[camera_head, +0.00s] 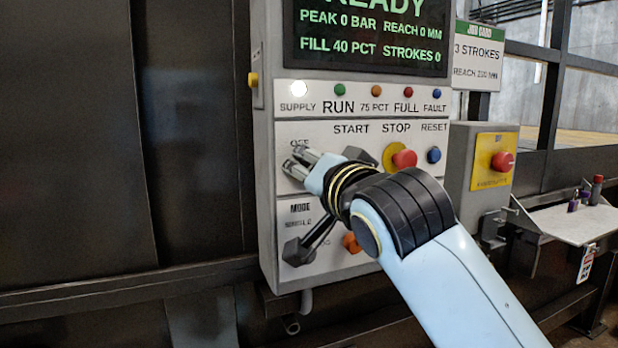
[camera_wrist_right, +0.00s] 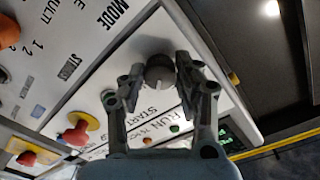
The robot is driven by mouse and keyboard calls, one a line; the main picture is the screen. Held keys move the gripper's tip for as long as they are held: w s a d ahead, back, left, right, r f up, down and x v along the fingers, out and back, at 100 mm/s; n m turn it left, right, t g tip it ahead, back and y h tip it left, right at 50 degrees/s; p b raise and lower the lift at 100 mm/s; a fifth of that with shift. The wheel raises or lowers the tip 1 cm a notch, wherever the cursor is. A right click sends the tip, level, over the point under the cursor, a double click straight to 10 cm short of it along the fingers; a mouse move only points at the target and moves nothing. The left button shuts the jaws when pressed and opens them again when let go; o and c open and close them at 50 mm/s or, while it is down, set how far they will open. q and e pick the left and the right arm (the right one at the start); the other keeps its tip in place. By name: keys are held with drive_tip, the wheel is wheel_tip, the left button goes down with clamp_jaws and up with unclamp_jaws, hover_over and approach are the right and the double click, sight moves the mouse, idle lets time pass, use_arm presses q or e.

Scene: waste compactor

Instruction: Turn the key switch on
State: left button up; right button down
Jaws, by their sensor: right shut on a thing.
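The key switch (camera_wrist_right: 159,74) shows in the right wrist view as a round grey knob with a pale mark on its face. My right gripper (camera_wrist_right: 160,72) has one finger on each side of it and is shut on it. In the head view the right gripper (camera_head: 298,161) reaches the panel at the left, just below the OFF label, and its fingers and wrist hide the switch. Whether the switch is turned cannot be told clearly. The left gripper is not in view.
The grey control panel (camera_head: 262,130) carries a screen (camera_head: 368,38) reading READY and a lit white SUPPLY lamp (camera_head: 298,88). A red STOP button (camera_head: 404,159) and blue RESET button (camera_head: 434,155) sit right of my wrist. A red-buttoned box (camera_head: 502,161) and a shelf (camera_head: 570,222) stand further right.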

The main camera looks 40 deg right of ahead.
sight(300, 102)
drive_tip(key=shift+m+b, duration=0.3)
drive_tip(key=shift+m, duration=0.8)
drive_tip(key=c, duration=0.9)
unclamp_jaws()
drive_tip(key=shift+c, duration=0.2)
wheel_tip(300, 102, up, 10)
